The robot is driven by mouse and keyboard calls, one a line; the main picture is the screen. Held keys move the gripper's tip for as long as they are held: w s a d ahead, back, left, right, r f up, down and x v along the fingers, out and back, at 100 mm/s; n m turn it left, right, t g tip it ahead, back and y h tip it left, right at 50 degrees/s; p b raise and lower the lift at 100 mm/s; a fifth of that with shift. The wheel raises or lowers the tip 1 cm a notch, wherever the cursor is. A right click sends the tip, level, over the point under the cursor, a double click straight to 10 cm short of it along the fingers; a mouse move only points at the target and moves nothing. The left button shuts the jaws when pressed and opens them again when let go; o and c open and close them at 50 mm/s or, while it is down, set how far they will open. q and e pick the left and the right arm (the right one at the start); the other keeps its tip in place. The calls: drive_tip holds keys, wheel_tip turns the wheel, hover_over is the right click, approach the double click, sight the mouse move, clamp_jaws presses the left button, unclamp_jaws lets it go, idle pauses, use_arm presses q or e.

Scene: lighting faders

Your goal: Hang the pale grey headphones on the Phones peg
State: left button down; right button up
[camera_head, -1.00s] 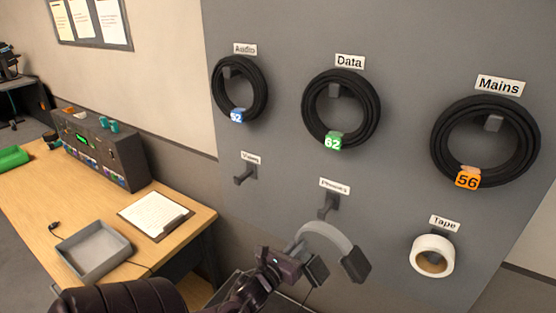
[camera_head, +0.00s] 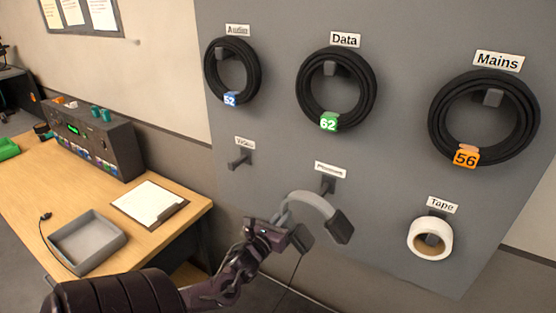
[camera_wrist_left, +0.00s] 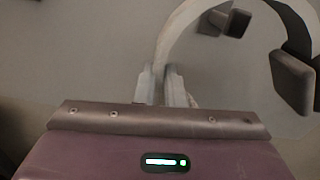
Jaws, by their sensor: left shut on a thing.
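The pale grey headphones (camera_head: 312,203) have a curved band and dark ear pads. My left gripper (camera_head: 284,222) is shut on one side of the band and holds them up in front of the grey panel, just below the Phones label. The Phones peg (camera_head: 327,185) shows right behind and above the band, partly hidden by it; I cannot tell whether they touch. In the left wrist view the headband (camera_wrist_left: 180,40) runs up from between the fingers (camera_wrist_left: 165,85), with an ear pad (camera_wrist_left: 292,80) at the right and a dark peg (camera_wrist_left: 228,20) beyond, under the arch. My right gripper is out of view.
Cable coils hang on the Audio (camera_head: 232,72), Data (camera_head: 336,88) and Mains (camera_head: 484,118) pegs. White tape (camera_head: 430,238) hangs at lower right. An empty peg (camera_head: 238,161) stands left of the Phones peg. The desk (camera_head: 90,195) at left holds a grey tray (camera_head: 88,242), clipboard and console.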

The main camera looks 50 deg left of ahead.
use_arm(q)
drive_tip(key=w+a+f+b, duration=0.2)
drive_tip(key=w+b, duration=0.4)
drive_tip(key=w, duration=0.2)
drive_tip(key=shift+a+b, duration=0.25)
drive_tip(key=shift+b, duration=0.15)
drive_tip(key=shift+s+f, duration=0.1)
drive_tip(key=shift+f, duration=0.25)
idle(0.4)
drive_tip(key=c, duration=1.5)
unclamp_jaws()
drive_tip(key=shift+o, duration=0.2)
drive_tip(key=shift+r, duration=0.1)
drive_tip(key=shift+b+v, duration=0.65)
drive_tip(key=shift+v, duration=3.25)
